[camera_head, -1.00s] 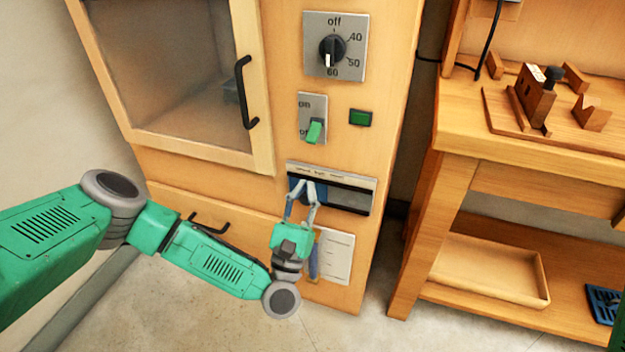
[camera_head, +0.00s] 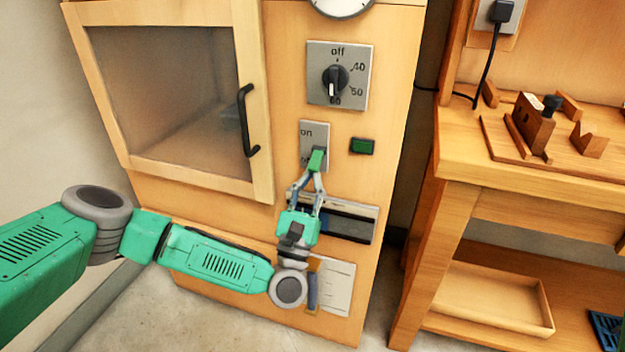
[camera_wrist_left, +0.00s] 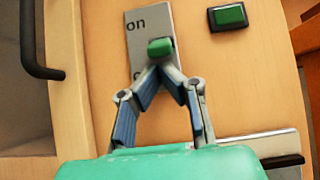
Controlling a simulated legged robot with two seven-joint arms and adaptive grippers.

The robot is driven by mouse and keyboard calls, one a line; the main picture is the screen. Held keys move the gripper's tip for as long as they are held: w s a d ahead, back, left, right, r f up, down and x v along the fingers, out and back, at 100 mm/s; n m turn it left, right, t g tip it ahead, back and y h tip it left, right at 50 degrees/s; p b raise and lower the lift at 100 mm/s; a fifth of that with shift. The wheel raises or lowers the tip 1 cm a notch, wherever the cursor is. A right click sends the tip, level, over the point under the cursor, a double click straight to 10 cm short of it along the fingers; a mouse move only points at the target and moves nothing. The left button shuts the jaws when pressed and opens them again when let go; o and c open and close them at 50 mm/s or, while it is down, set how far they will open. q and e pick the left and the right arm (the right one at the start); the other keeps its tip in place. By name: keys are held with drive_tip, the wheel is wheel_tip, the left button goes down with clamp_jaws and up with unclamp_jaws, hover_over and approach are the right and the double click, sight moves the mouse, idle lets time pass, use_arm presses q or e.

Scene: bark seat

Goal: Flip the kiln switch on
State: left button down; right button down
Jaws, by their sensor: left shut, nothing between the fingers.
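The kiln switch is a green lever (camera_head: 316,159) on a grey plate (camera_head: 313,131), with "on" at the top and a partly hidden label at the bottom. The lever points down, toward the lower label. It also shows in the left wrist view (camera_wrist_left: 160,47). My left gripper (camera_head: 316,174) is shut and empty, its fingertips just below the lever's end. In the left wrist view the fingertips (camera_wrist_left: 158,66) meet right under the lever; I cannot tell whether they touch it. My right gripper is not in view.
A dial (camera_head: 335,80) sits above the switch and a green button (camera_head: 362,146) to its right. The kiln door's black handle (camera_head: 248,120) sticks out to the left. A slot panel (camera_head: 350,222) is below. A workbench (camera_head: 530,163) stands at the right.

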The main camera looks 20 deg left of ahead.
sight(314, 165)
use_arm(q)
drive_tip(key=g+p, duration=0.1)
drive_tip(key=r+g+p, duration=0.1)
drive_tip(key=p, duration=0.1)
drive_tip(key=shift+s+d, duration=0.35)
drive_tip(key=shift+s, duration=0.05)
drive_tip(key=shift+s+r+g+p, duration=0.15)
drive_tip(key=shift+r+g+p, duration=0.15)
drive_tip(key=shift+g+p, duration=0.3)
drive_tip(key=r+g+p, duration=0.1)
drive_tip(key=g+p, duration=0.1)
drive_tip(key=r+g+p, duration=0.1)
drive_tip(key=p, duration=0.2)
drive_tip(key=s+r+g+p, duration=0.1)
drive_tip(key=g+p, duration=0.1)
drive_tip(key=p, duration=0.1)
drive_tip(key=shift+a+g, duration=0.1)
drive_tip(key=shift+g, duration=0.2)
drive_tip(key=shift+f, duration=0.5)
